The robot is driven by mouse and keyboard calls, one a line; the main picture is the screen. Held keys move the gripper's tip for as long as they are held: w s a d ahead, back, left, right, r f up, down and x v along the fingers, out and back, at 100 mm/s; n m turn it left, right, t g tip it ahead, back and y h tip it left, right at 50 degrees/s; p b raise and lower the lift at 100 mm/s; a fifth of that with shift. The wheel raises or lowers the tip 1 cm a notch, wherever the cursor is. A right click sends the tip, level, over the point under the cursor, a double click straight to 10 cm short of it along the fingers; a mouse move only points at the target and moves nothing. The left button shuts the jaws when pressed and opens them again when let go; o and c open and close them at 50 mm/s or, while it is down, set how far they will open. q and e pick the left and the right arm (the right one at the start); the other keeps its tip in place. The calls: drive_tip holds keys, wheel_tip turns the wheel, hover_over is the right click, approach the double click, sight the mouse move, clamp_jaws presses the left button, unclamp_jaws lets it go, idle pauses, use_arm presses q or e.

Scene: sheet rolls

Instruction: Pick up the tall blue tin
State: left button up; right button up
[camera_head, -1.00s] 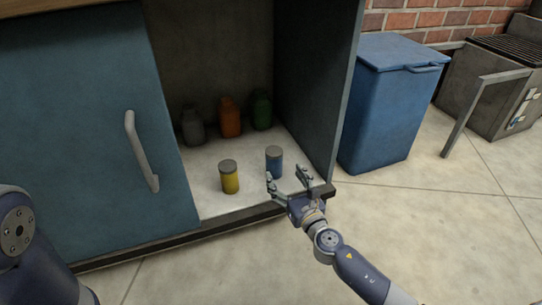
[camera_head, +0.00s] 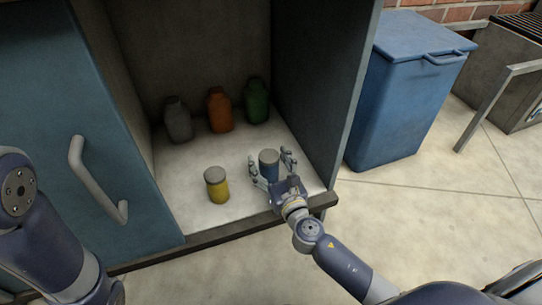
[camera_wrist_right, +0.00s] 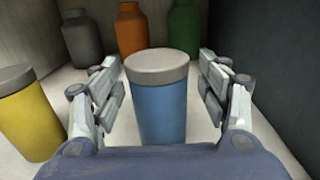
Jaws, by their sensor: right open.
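The blue tin (camera_head: 269,168) with a grey lid stands upright on the white cabinet floor, near its front right. My right gripper (camera_head: 270,165) is open, with one finger on each side of the tin. In the right wrist view the tin (camera_wrist_right: 160,105) stands between the two open fingers (camera_wrist_right: 160,95), with a gap visible on both sides. Its lower end is hidden behind the gripper's palm. My left arm shows at the left edge of the head view, but its gripper is out of view.
A yellow tin (camera_head: 217,186) stands just left of the blue one. Grey (camera_head: 178,121), orange (camera_head: 220,110) and green (camera_head: 256,101) bottles stand at the back. The cabinet's side wall (camera_head: 325,90) is close on the right. A blue bin (camera_head: 405,95) stands outside.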

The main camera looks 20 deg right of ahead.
drive_tip(key=shift+r, duration=0.1)
drive_tip(key=shift+s+a, duration=0.1)
drive_tip(key=shift+c, duration=1.1)
drive_tip(key=c, duration=1.2)
drive_tip(key=shift+r, duration=0.1)
drive_tip(key=shift+r, duration=0.1)
